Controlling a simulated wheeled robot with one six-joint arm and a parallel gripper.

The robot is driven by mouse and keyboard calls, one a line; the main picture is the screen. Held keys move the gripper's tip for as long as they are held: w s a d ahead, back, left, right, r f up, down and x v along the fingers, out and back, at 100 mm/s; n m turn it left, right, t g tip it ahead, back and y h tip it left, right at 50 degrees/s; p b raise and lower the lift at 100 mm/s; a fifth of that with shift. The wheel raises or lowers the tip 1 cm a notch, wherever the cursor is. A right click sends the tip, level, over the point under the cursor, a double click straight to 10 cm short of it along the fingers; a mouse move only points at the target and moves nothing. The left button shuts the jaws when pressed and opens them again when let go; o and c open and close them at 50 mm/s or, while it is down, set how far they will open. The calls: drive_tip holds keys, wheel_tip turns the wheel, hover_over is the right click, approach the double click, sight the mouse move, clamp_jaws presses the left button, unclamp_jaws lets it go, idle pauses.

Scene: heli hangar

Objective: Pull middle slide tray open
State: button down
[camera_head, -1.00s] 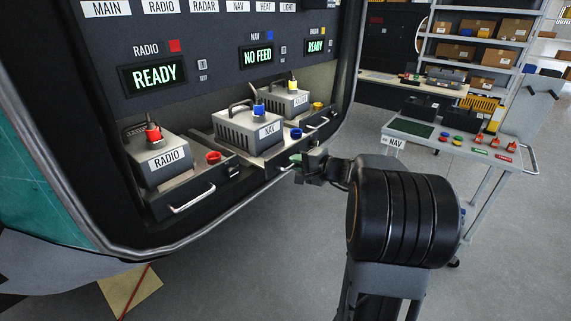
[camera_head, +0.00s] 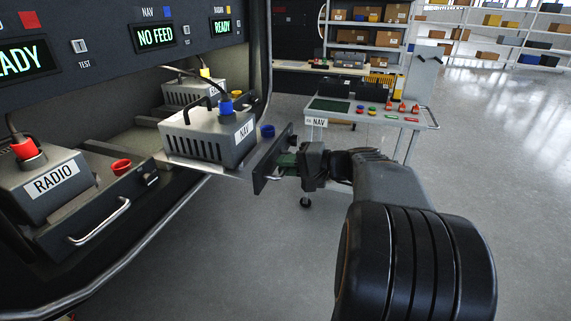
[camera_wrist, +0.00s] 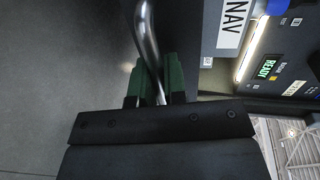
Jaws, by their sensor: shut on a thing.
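The middle slide tray (camera_head: 252,168) carries the grey NAV box (camera_head: 212,135) with a blue plug on top. The tray sticks out of the bay well beyond the RADIO tray on the left. My gripper (camera_head: 285,162) is at the tray's dark front panel (camera_head: 272,158). In the wrist view, its green-padded fingers (camera_wrist: 155,85) are shut around the metal bar handle (camera_wrist: 148,40). The NAV label (camera_wrist: 233,22) shows at the upper right there.
The RADIO tray (camera_head: 90,205) with its own handle is at the left. Another box (camera_head: 190,93) sits behind the NAV box. A trolley (camera_head: 370,115) with a NAV label stands to the right behind my arm. Open floor lies below the tray.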

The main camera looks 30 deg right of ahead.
idle(0.3)
drive_tip(key=c, duration=1.2)
unclamp_jaws()
drive_tip(key=shift+s, duration=0.1)
drive_tip(key=p+v, duration=0.1)
drive_tip(key=v, duration=1.3)
drive_tip(key=shift+f, duration=0.1)
